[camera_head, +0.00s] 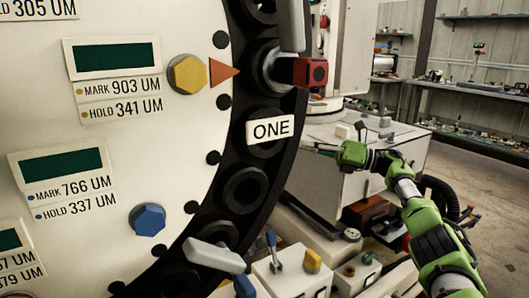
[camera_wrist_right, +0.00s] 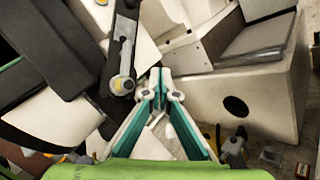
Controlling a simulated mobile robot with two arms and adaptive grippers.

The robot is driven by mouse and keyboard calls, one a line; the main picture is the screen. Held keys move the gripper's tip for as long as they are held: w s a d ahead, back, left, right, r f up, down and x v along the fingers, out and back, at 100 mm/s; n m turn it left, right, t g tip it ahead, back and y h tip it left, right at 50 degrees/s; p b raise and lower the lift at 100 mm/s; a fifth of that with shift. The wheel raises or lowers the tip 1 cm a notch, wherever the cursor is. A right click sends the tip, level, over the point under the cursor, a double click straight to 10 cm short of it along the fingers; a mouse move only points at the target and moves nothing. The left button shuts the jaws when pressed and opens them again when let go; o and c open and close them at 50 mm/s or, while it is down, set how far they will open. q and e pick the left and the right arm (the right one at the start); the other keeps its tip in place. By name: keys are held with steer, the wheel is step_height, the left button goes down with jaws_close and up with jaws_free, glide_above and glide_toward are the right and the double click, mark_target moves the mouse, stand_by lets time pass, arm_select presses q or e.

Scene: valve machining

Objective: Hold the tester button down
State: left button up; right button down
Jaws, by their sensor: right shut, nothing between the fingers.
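My right gripper (camera_head: 322,147) reaches in from the right on its green arm, over the white-topped cabinet beside the big dial. In the right wrist view the right gripper (camera_wrist_right: 160,76) shows teal and white fingers with their tips together and nothing between them. A small pale knob (camera_head: 342,131) stands on the cabinet top just behind the gripper. I cannot tell which part is the tester button. My left gripper is not in view.
A large white dial (camera_head: 110,135) with a black rim fills the left. A red block (camera_head: 311,72) sticks out from its rim. A box with a blue lever (camera_head: 271,245) stands low in front. Open floor (camera_head: 490,165) lies to the right.

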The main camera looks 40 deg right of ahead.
steer(key=w+a+b, duration=0.1)
steer(key=a+b, duration=0.1)
steer(key=a, duration=0.6)
steer(key=shift+a, duration=0.35)
steer(key=shift+w+a+f, duration=0.1)
stand_by(1.2)
steer(key=shift+a, duration=0.35)
steer(key=shift+w+a, duration=0.1)
steer(key=shift+a, duration=0.45)
stand_by(2.0)
steer(key=shift+d, duration=0.15)
stand_by(0.3)
steer(key=shift+d, duration=0.8)
steer(key=shift+d, duration=0.15)
